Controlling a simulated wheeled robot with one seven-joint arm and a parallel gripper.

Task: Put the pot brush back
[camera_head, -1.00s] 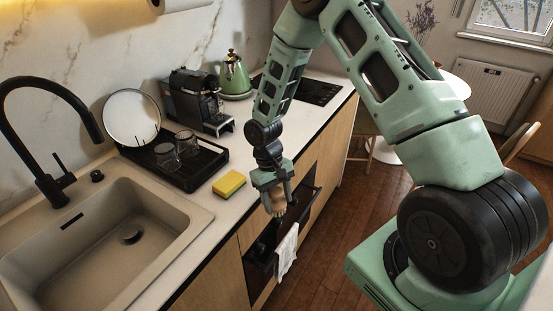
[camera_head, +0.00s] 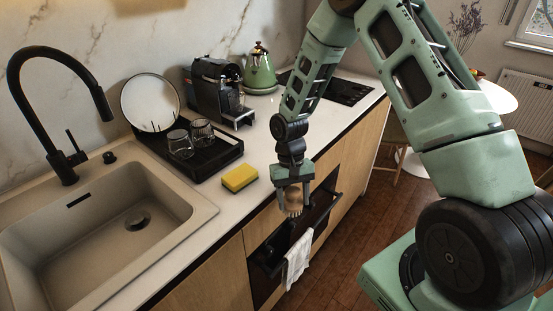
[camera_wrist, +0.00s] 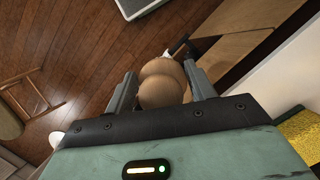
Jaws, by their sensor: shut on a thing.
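The pot brush (camera_head: 293,201) has a round wooden head with pale bristles pointing down. My gripper (camera_head: 293,190) is shut on it and holds it in the air, just off the counter's front edge and above the oven handle. In the wrist view the brush's wooden knob (camera_wrist: 163,84) sits between the two fingers of my gripper (camera_wrist: 165,92). The bristles are hidden in that view.
A yellow sponge (camera_head: 239,178) lies on the counter, left of my gripper. Behind it stands a black drying tray (camera_head: 216,158) with two glasses and a round plate. The sink (camera_head: 60,240) is at left. A white towel (camera_head: 297,262) hangs on the oven handle.

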